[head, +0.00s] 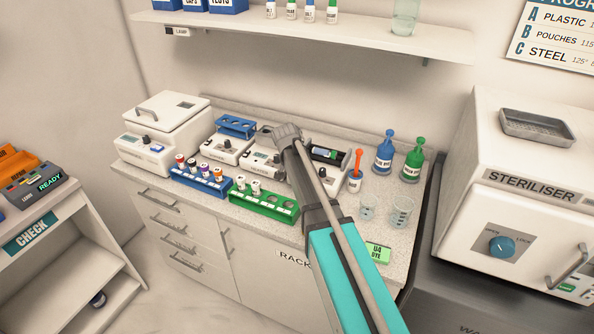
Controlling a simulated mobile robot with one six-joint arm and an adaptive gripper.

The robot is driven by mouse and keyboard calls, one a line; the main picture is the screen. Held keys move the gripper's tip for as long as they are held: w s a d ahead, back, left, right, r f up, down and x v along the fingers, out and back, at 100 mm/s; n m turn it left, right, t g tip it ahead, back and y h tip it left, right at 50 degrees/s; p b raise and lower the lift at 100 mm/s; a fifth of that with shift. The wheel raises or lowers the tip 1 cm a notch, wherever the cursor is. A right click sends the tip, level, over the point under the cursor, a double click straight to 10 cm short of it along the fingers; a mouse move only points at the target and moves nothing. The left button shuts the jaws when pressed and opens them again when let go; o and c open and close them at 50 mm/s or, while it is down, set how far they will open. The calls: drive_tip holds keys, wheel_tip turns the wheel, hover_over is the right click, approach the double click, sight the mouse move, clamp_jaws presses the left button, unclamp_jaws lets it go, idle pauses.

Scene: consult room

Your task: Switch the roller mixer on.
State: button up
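What looks like the roller mixer (331,157) stands near the back of the worktop, a low white unit with a dark item with a pale label lying on top. My arm crosses in front of it and hides its left part. A small dark knob (322,172) shows on its front, but I cannot read its setting. My arm reaches over the worktop and ends at a grey joint, left of this unit and above a white unit with a dark knob (262,164). My gripper's fingers cannot be made out, so their opening and any contact are unclear.
A white lidded machine (160,128) stands at the left. Blue (201,183) and green (263,202) tube racks line the front. Blue (384,155) and green (413,163) bottles, an orange-topped pot (355,178) and beakers (401,213) stand at right. A shelf (300,32) hangs above.

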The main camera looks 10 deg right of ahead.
drive_tip(key=shift+f, duration=0.1)
idle(0.3)
clamp_jaws()
